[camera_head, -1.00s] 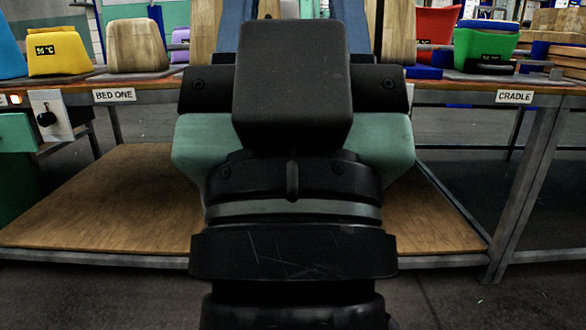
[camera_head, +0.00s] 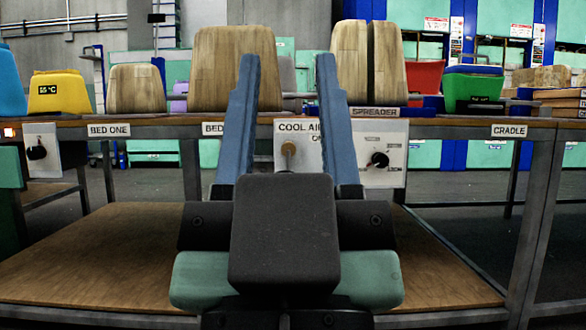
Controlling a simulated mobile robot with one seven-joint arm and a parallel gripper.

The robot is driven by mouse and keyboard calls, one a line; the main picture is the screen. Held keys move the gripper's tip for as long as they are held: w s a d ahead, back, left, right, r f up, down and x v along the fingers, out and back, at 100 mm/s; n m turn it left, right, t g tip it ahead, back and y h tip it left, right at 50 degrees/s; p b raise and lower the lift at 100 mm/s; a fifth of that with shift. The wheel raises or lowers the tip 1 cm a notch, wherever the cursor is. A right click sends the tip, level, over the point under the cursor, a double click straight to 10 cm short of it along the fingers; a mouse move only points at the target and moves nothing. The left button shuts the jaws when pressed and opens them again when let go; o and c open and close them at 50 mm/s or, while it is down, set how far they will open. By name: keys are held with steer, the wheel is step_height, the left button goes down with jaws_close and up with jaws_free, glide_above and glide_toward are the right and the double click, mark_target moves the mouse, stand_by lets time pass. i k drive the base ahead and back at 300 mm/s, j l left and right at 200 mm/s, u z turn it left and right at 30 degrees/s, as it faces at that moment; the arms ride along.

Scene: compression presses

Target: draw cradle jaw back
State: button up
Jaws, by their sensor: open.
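The CRADLE label (camera_head: 510,131) is on the bench edge at the right. Above and left of it stands a green block with a blue top (camera_head: 473,88), on a dark base. Low dark and blue parts (camera_head: 524,95) lie just right of the block; I cannot tell which piece is the cradle jaw. My gripper (camera_head: 287,68) is in the middle of the view, left of the cradle. Its two long blue fingers point up and away, wide apart, with nothing between them. The wrist hides part of the bench front.
Wooden blocks (camera_head: 234,68) stand on the bench, one by the SPREADER label (camera_head: 375,113). A red block (camera_head: 424,80) is left of the green one. A white COOL AIR panel with knobs (camera_head: 380,160) hangs below the bench edge. Wooden stacks (camera_head: 543,77) stand far right.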

mark_target(463, 107)
steer(key=i+l, duration=1.05)
